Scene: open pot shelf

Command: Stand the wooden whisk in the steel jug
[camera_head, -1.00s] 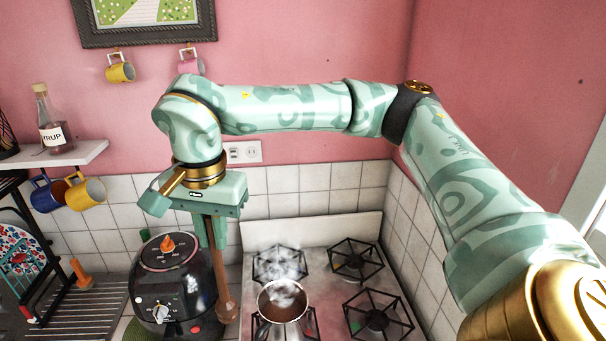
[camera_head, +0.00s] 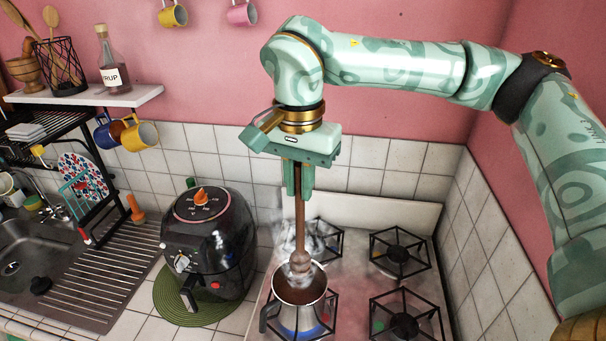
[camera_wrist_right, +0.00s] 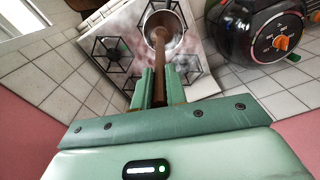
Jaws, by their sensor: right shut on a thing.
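My right gripper (camera_head: 299,184) is shut on the upper handle of the wooden whisk (camera_head: 299,226), which hangs head down, nearly upright. The steel jug (camera_head: 299,318) stands on the front left burner, with brown contents and steam above. The whisk's head shows against the back of the jug's mouth; I cannot tell whether it is just above or slightly inside the rim. In the right wrist view, the whisk (camera_wrist_right: 170,75) runs from between the fingers (camera_wrist_right: 168,90) toward the mouth of the jug (camera_wrist_right: 159,22). My left gripper is not in view.
A black air fryer (camera_head: 212,240) on a green mat (camera_head: 172,305) stands left of the stove (camera_head: 350,290). The other burners are empty. A sink (camera_head: 35,255), dish rack and shelf (camera_head: 120,97) with a syrup bottle (camera_head: 113,68) are further left. Mugs hang from hooks.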

